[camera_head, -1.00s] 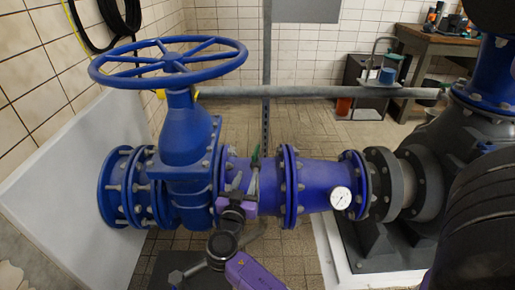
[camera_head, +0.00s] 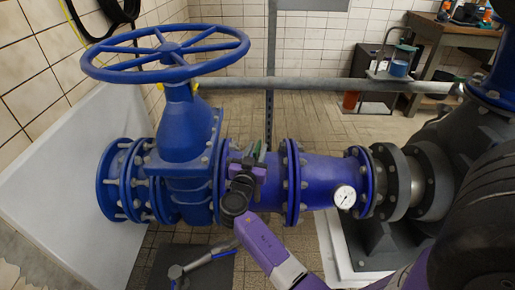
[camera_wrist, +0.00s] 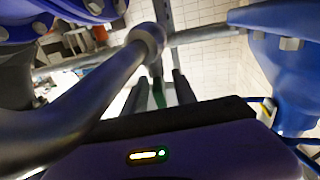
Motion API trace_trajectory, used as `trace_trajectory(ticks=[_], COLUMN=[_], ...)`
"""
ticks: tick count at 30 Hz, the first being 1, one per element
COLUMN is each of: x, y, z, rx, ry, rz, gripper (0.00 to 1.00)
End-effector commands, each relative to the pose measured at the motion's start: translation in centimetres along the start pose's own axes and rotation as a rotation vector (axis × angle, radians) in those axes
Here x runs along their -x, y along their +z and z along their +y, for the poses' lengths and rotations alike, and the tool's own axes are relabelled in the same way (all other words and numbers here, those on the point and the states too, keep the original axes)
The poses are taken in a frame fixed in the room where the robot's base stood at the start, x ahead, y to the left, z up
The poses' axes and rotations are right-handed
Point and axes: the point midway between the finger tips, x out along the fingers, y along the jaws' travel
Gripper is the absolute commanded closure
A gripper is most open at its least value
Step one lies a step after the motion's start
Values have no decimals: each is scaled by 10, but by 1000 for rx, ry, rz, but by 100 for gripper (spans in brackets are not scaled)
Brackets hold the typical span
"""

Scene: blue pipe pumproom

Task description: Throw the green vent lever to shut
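The green vent lever (camera_head: 261,150) shows as a small green strip above the blue pipe, between the large valve body and the bolted flange. My gripper (camera_head: 247,163) is at the lever and covers most of its base in the head view. In the wrist view, the lever (camera_wrist: 158,95) shows as a dark green strip between the two dark fingers of my gripper (camera_wrist: 157,92). There is a gap on each side of it, so the gripper looks open around or just in front of the lever. I cannot tell any contact.
A grey rod with a rounded end (camera_wrist: 85,95) crosses close in front of the wrist camera. The blue handwheel (camera_head: 165,52) and valve body (camera_head: 184,130) stand left of my gripper. A pressure gauge (camera_head: 344,197) sits to the right. A bar-shaped tool (camera_head: 205,262) lies on the floor.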

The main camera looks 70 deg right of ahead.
Motion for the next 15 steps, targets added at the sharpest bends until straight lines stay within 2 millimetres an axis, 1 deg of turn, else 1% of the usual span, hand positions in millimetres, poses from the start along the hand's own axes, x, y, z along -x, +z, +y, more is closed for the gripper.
trace_trajectory(ticks=[3,11,14,15], x=[-7,-8,-8,-8], y=[0,0,0,0], z=[0,0,0,0], rx=[0,0,0,0], ry=[1,0,0,0], rz=[0,0,0,0], gripper=[67,67,84,92])
